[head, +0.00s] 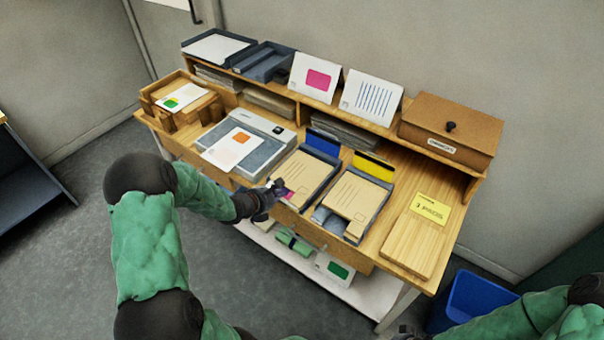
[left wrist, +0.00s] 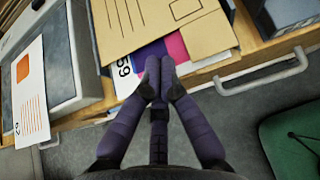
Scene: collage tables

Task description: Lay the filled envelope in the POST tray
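A tan envelope (head: 300,174) lies in a grey tray with a blue back card, and it also shows in the left wrist view (left wrist: 190,30). A magenta and white card (left wrist: 176,47) sticks out from under its near edge. My left gripper (head: 275,190) is at that edge, fingers together and tips over the card (left wrist: 158,68). I see nothing clearly pinched between them. A second tan envelope (head: 355,194) lies in the tray with a yellow back card. I cannot read a POST label on any tray. A dark bit of my right gripper (head: 404,332) may show at the bottom edge.
Left on the desk are a grey scale-like device (head: 243,158) with a printed sheet and a wooden tray (head: 157,105). A wooden board (head: 414,235) lies right; a blue bin (head: 470,300) stands below.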

